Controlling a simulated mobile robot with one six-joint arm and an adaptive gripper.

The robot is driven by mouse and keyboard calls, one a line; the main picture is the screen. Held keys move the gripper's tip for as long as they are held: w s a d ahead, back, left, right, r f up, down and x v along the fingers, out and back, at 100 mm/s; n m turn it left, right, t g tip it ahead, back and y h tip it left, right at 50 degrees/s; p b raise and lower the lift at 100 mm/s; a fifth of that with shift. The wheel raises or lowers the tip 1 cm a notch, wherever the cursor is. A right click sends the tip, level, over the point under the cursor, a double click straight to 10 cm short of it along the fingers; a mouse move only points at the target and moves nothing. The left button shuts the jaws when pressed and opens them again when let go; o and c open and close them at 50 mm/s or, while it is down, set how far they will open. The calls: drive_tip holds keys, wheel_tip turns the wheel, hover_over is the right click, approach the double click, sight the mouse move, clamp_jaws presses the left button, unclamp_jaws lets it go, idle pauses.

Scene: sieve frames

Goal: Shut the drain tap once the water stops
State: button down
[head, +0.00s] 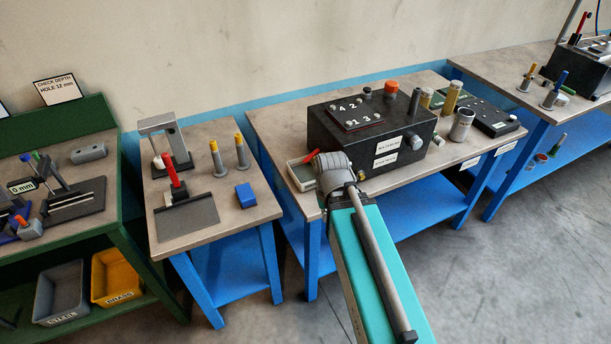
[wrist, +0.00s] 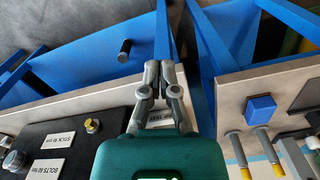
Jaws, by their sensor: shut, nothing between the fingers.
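A black box (head: 365,128) with white labels stands on the middle bench. A small brass fitting (head: 361,176) sits low at its front left corner and also shows in the wrist view (wrist: 91,125). I cannot tell surely whether it is the drain tap. A red piece (head: 312,156) shows beside the box's left end, above a shallow pale tray (head: 300,175). No running water can be made out. My gripper (wrist: 158,66) is shut and empty, to the right of the brass fitting in the wrist view and apart from it. My arm hides its fingertips in the head view.
A silver knob (head: 414,142) is on the box's front. A metal cup (head: 462,125) and a dark device (head: 490,118) stand right of it. Left, a small bench carries a blue block (head: 245,197) and yellow-topped pins (head: 241,151). A gap separates the benches.

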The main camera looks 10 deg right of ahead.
sight(308, 158)
drive_tip(key=c, duration=1.1)
unclamp_jaws()
drive_tip(key=shift+w, duration=0.1)
drive_tip(key=shift+o, duration=1.1)
drive_tip(key=shift+w+r, duration=0.2)
drive_tip(key=shift+r, duration=0.05)
drive_tip(key=shift+o, duration=1.4)
drive_tip(key=w+r+m+p, duration=0.4)
drive_tip(key=w+r+p, duration=0.3)
drive_tip(key=w, duration=0.5)
drive_tip(key=w+r+m+p, duration=0.5)
drive_tip(key=w+r+p, duration=0.3)
drive_tip(key=w, duration=0.4)
drive_tip(key=shift+a+m+p, duration=0.3)
drive_tip(key=shift+a+p, duration=0.05)
drive_tip(key=shift+a, duration=0.1)
drive_tip(key=shift+f, duration=0.1)
wheel_tip(308, 158, down, 14)
drive_tip(key=b, duration=1.4)
drive_tip(key=shift+r, duration=0.25)
